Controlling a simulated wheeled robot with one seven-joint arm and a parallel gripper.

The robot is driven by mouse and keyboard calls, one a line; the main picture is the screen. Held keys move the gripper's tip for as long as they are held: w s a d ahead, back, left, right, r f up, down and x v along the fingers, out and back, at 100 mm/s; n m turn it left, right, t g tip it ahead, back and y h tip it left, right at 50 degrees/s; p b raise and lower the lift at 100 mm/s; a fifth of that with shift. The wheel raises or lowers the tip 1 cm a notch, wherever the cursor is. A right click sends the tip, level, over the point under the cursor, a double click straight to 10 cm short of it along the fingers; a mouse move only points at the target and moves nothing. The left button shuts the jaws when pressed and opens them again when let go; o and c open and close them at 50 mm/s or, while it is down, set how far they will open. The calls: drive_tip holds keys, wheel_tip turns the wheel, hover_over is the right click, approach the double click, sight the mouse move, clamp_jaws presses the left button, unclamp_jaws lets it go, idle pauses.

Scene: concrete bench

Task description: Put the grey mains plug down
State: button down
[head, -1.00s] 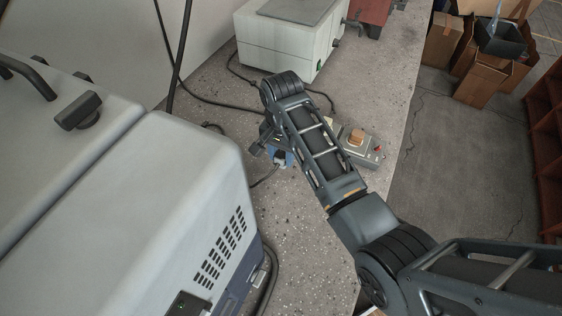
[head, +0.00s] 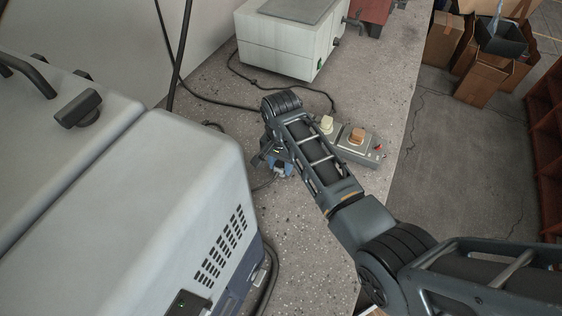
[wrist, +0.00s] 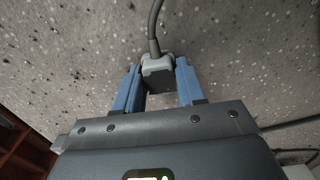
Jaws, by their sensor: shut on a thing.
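The grey mains plug (wrist: 158,75) is between the blue fingers of my gripper (wrist: 157,85) in the wrist view, with its grey cable running up and away. My gripper is shut on it. In the head view my gripper (head: 281,167) is low over the concrete bench (head: 300,225), left of the socket strip, and my arm partly hides it. I cannot tell whether the plug touches the bench top.
A grey socket strip (head: 367,155) with a cream plug (head: 326,124), an orange plug (head: 357,136) and a red switch lies right of my arm. A large grey machine (head: 150,190) stands at left, a pale box unit (head: 285,48) behind. Black cables cross the bench. Bare bench lies in front.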

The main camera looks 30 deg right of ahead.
sight(281, 164)
drive_tip(key=shift+f, duration=0.15)
drive_tip(key=c, duration=0.7)
unclamp_jaws()
drive_tip(key=shift+o, duration=0.2)
wheel_tip(281, 164, up, 13)
